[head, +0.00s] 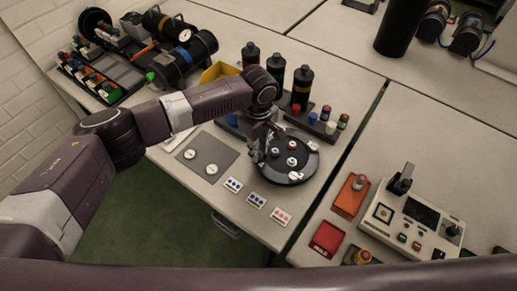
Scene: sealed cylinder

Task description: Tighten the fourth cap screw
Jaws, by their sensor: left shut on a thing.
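A round black disc (289,177), the cylinder's end, lies on the table right of centre. Small light and reddish cap screws stand on it: one at the back (292,146), one at the right (313,146), one at the front (293,175). A paler piece (291,161) is near its middle. My left gripper (268,153) reaches down at the disc's left edge, shut on what seems to be the left cap screw (275,152). The fingers partly hide it, and I cannot tell how deep it sits. My right gripper is out of view.
A grey mat (207,142) with two round pale pieces lies left of the disc. Dotted cards (256,200) lie in front. Black bottles (302,82) stand close behind. A control box (415,222) and red trays (327,238) are at the right, across a table gap.

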